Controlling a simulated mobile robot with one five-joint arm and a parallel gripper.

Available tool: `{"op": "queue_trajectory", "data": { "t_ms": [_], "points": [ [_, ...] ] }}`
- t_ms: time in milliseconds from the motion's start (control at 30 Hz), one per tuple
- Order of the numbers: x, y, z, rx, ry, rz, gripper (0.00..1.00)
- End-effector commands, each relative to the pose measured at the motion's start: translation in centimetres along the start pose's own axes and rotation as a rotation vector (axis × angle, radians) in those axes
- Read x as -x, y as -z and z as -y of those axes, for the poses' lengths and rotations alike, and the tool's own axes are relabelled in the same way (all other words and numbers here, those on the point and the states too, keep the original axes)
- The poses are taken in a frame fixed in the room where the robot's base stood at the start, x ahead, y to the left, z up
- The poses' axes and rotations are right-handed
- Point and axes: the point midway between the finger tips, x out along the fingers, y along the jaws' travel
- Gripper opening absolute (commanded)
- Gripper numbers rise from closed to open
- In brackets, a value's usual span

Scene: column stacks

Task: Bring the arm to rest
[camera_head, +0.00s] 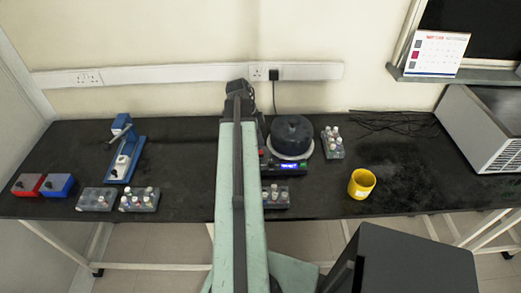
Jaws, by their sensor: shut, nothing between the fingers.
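My arm (237,190) reaches up the middle of the view from the bottom edge. Its pale green link crosses over the bench, with a narrow dark bar lying along it. A dark joint (240,89) stands at its far end, in front of the wall trunking. I cannot make out any gripper fingers, and nothing held shows along the arm. The arm hides part of the bench behind it.
The black bench (185,175) carries a round dark-topped device (291,137), a yellow cup (361,184), several vial racks (332,142), a blue stand (122,160) and red and blue boxes (58,185). A grey vented unit (485,130) stands right. A dark box (410,262) is in front.

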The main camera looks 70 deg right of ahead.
Motion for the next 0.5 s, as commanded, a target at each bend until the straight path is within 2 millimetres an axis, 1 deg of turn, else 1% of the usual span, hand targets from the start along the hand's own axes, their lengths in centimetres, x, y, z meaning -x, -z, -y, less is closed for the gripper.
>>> {"op": "queue_trajectory", "data": {
  "t_ms": [33,167,500],
  "points": [
    [1.0,0.3,0.0,0.000,0.000,0.000,0.00],
    [2.0,0.6,0.0,0.000,0.000,0.000,0.00],
    [1.8,0.6,0.0,0.000,0.000,0.000,0.00]
  ]
}}
